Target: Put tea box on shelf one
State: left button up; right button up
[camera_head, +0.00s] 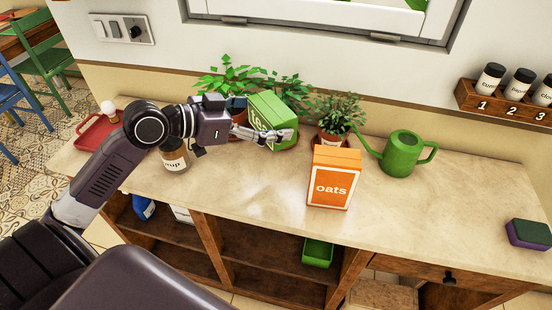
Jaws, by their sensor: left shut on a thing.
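The tea box (266,112) is green with a pale label, partly covered by my gripper. It is tilted at the back of the counter, among the potted plants. My left gripper (277,135) is shut on it from the front left. I cannot tell whether the box touches the counter. Under the counter are open wooden shelves (262,272); no number shows on them. My right gripper is not in view.
An orange oats box (333,178) and a green watering can (402,153) stand right of the tea box. A labelled jar (175,157) stands below my left wrist. A green bin (317,252) sits in a lower compartment. The front middle counter is clear.

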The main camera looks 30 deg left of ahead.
pick_arm(q)
notch_tip(320, 180, down, 14)
jog(key=shift+r, duration=0.1)
dwell(0.4)
jog(key=o, duration=1.1)
jog(key=shift+f, duration=0.2)
